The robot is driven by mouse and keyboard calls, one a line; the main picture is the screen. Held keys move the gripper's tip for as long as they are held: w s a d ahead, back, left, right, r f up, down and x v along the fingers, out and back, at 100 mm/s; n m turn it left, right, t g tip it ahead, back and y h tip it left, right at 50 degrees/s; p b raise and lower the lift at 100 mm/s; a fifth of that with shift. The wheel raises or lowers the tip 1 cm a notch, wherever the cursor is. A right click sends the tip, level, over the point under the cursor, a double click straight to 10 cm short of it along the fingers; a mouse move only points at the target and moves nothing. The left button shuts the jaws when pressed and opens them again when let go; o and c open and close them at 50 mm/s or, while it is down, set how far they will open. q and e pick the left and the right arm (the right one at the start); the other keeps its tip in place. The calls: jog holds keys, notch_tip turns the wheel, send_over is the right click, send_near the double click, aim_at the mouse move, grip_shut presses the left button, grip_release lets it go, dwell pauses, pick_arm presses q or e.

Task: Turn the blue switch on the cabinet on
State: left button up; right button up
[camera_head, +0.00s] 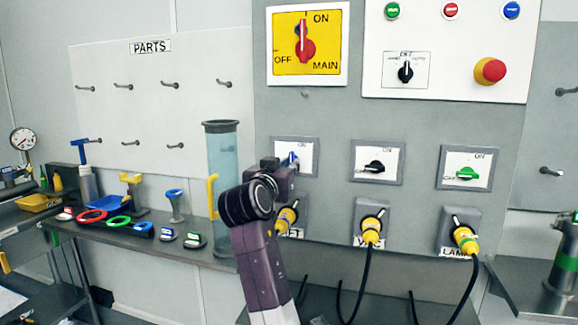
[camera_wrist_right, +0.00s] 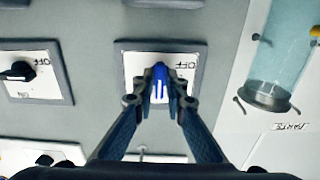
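The blue switch (camera_head: 292,160) sits on a white plate in a grey frame (camera_head: 312,172), the leftmost of three similar switches on the cabinet (camera_head: 340,125). My right gripper (camera_head: 284,165) is at the plate and hides part of it. In the right wrist view, which is upside down, the blue switch (camera_wrist_right: 160,80) stands between the fingertips of my right gripper (camera_wrist_right: 160,88). The fingers are drawn in close on both sides and appear shut on it. An OFF label shows beside it. The switch's exact angle is hard to tell. My left gripper is out of view.
A black switch (camera_head: 375,167) and a green switch (camera_head: 467,174) are to the right. Yellow plugs (camera_head: 371,228) with cables sit below. A clear blue tube (camera_head: 222,180) stands close left of my arm. A red emergency button (camera_head: 490,71) is upper right.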

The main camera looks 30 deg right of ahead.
jog(key=shift+o, duration=1.4)
jog(key=shift+s+a, duration=0.1)
jog(key=v, duration=1.2)
